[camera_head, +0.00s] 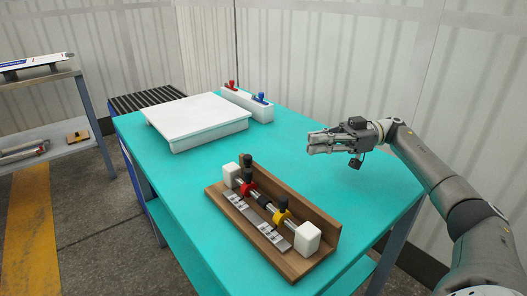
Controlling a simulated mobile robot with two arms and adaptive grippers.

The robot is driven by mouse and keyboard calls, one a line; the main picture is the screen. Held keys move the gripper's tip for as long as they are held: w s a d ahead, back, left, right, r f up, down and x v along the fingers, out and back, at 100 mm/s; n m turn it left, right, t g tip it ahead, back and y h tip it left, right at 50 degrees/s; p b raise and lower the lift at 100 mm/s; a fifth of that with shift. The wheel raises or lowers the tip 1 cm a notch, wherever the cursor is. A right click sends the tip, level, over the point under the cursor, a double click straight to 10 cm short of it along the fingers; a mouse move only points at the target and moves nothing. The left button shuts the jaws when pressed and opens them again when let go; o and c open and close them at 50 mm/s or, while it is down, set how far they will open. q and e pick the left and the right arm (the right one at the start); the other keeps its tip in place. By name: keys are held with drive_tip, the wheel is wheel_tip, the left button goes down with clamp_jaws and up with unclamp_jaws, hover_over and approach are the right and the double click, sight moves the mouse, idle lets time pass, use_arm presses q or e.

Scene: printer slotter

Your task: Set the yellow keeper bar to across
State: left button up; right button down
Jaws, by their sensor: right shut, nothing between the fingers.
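A wooden fixture (262,256) with white end blocks stands at the near side of the turquoise table. A rail with several coloured parts runs between the blocks. The yellow keeper bar (281,217) sits on this rail towards the nearer right end, with a dark knob standing up above it. It is too small to tell which way the bar is turned. My right gripper (313,144) is shut and empty. It hangs above the table behind the fixture, well apart from the yellow bar, with its fingers pointing left. My left gripper is not in view.
A red piece (247,187) with a dark knob sits on the same rail, farther left. A flat white box (195,117) and a white block with red and blue toggles (234,103) stand at the back. The turquoise table (335,185) is clear around my right gripper. Shelves stand at left.

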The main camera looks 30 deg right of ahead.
approach(248, 158)
drive_tip(key=w+x, duration=0.1)
drive_tip(key=x, duration=0.4)
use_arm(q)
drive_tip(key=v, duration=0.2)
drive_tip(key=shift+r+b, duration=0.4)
use_arm(e)
drive_tip(key=shift+a+r, duration=0.35)
drive_tip(key=shift+a, duration=0.15)
drive_tip(key=shift+a+r+p, duration=0.1)
drive_tip(key=shift+a+p, duration=0.15)
drive_tip(key=shift+p, duration=1)
drive_tip(key=p, duration=0.2)
drive_tip(key=shift+s+a+p, duration=0.1)
drive_tip(key=shift+a+p, duration=0.2)
drive_tip(key=shift+a, duration=0.1)
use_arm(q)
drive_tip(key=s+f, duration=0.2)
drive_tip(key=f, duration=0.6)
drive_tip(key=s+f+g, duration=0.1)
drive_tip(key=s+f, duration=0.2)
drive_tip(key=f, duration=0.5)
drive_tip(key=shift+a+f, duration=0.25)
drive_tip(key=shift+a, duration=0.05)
